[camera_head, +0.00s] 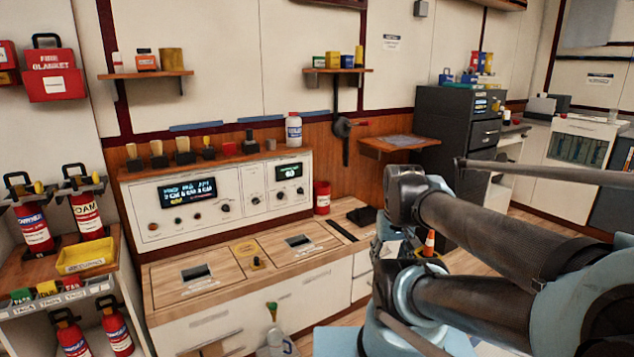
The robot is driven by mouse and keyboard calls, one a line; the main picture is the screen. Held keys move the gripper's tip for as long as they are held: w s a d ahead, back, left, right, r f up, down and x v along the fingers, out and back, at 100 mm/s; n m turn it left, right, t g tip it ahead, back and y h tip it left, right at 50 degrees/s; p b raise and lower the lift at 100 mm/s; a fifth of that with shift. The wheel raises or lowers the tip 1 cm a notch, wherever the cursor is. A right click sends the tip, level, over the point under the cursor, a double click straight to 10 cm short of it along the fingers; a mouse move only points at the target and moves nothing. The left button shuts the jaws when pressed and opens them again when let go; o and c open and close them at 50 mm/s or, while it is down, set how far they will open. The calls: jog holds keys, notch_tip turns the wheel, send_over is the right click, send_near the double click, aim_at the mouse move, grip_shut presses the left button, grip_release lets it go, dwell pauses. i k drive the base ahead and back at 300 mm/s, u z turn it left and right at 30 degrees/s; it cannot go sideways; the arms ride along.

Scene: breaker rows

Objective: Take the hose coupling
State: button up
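I cannot pick out a hose coupling with certainty. A small grey piece (271,144) stands at the right part of the wooden ledge above the control panel, beside a dark block with a small top (250,141). A dark fitting with a red part (342,127) is mounted on the wall to the right of a white bottle (294,131). All are too small to identify. My arm fills the right side of the picture, and its blue joints hide part of the floor and cabinets. My gripper is not visible.
The control panel (222,198) stands on a wooden-topped counter (215,283). A yellow tray (86,259) and extinguishers (33,229) are at left. A small wooden wall shelf (384,146) and a dark drawer cabinet (441,122) stand to the right. A cone (429,244) shows near my arm.

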aim_at(248, 132)
jog(key=k, duration=1.25)
jog(key=z, duration=0.35)
jog(key=i, duration=1.2)
jog(key=u, duration=0.65)
jog(key=i, duration=1.05)
jog(key=u, duration=0.75)
